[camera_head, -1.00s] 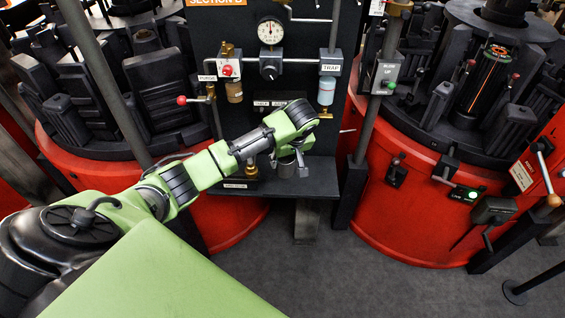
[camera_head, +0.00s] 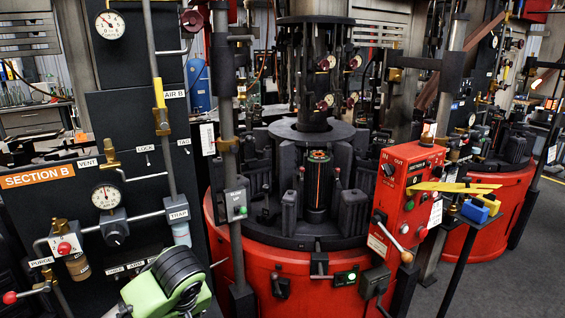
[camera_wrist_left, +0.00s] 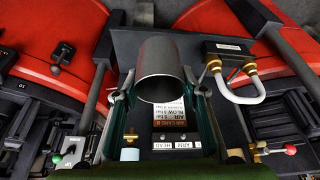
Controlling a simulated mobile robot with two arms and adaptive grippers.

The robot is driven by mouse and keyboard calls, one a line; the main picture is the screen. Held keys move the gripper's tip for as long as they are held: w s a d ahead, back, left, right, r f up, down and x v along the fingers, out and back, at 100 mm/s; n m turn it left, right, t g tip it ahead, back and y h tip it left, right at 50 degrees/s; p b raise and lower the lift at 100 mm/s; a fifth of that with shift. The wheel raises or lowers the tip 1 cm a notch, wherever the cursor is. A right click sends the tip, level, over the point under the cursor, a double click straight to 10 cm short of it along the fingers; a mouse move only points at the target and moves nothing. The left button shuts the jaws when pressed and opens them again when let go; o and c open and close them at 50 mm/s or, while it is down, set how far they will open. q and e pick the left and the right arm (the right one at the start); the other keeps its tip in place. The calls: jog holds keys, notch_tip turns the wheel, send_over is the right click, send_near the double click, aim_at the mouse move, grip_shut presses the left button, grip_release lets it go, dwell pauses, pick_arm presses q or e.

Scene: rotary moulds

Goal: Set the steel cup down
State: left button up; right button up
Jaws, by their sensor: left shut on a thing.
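The steel cup (camera_wrist_left: 160,72) is a grey metal cylinder in the left wrist view, its open rim facing the camera. My left gripper (camera_wrist_left: 158,90) is shut on it, with one finger on each side. The cup is over the dark shelf (camera_wrist_left: 125,45) of the Section B panel; I cannot tell whether its base touches the shelf. In the head view only my green left wrist with its black end shows at the bottom left, and the fingers and cup are out of sight. My right gripper is in neither view.
A black box (camera_wrist_left: 228,47) with brass fittings and a white hose is close beside the cup. The Section B panel (camera_head: 130,130) carries gauges, valves and pipes. A red rotary mould (camera_head: 315,265) and a red control box (camera_head: 408,190) stand to the right.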

pick_arm(q)
jog(key=s+d+r+m+t+h, duration=0.1)
jog(key=s+d+r+m+h, duration=0.1)
jog(key=s+d+r+m, duration=0.3)
jog(key=shift+s+d+r+m+h, duration=0.4)
jog(key=shift+s+r+m, duration=0.45)
jog(key=shift+r+m, duration=0.95)
